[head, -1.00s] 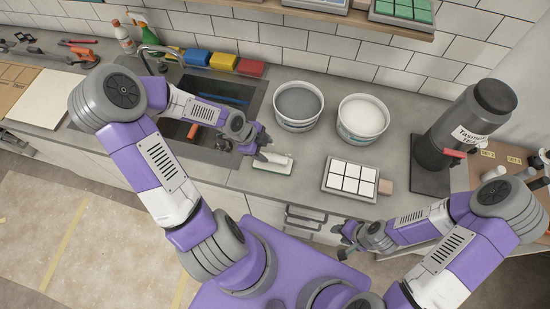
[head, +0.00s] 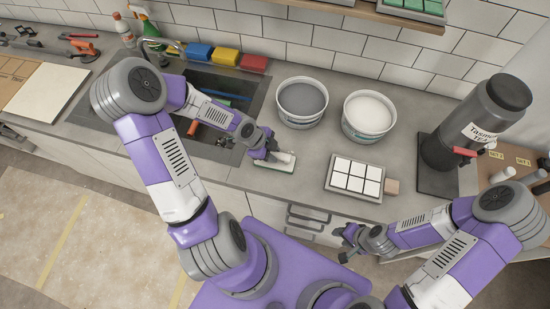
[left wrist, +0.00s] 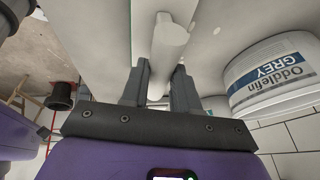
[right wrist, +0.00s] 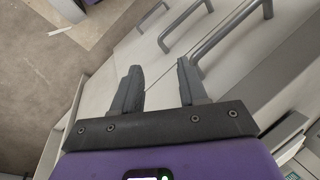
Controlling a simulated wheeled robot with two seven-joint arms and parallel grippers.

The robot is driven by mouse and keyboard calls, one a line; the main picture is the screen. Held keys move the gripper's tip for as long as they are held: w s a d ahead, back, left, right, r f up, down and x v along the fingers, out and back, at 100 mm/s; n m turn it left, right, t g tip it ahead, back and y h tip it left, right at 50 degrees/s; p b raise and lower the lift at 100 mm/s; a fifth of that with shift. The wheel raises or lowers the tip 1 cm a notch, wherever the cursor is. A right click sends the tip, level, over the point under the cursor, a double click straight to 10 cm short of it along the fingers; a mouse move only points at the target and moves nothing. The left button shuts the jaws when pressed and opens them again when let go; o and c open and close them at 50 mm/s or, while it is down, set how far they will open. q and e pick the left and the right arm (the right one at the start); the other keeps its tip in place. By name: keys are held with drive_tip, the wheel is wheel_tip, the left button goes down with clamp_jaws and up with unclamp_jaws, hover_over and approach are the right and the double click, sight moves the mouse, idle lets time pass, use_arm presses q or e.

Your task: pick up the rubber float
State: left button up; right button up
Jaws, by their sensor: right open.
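The rubber float (head: 284,162) lies on the grey worktop in front of the two buckets. It has a white top and a green lower edge. My left gripper (head: 274,156) is at its left part. In the left wrist view the float's pale rounded handle (left wrist: 168,42) runs between my left gripper's fingers (left wrist: 161,72), which sit close against it on both sides. The float appears to rest on the worktop. My right gripper (head: 346,243) is open and empty, in front of the drawers; the right wrist view shows its spread fingers (right wrist: 158,75).
A bucket of grey material (head: 302,104) and a bucket of white material (head: 369,117) stand behind the float. A board with white tiles (head: 340,187) lies to its right. The sink (head: 215,150) is to its left. A dark canister (head: 475,130) stands far right.

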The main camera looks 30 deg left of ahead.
use_arm(q)
clamp_jaws()
drive_tip(key=shift+r, duration=0.15)
wheel_tip(320, 180, up, 18)
drive_tip(key=p, duration=0.9)
drive_tip(key=shift+c, duration=0.4)
unclamp_jaws()
drive_tip(key=shift+c, duration=1.1)
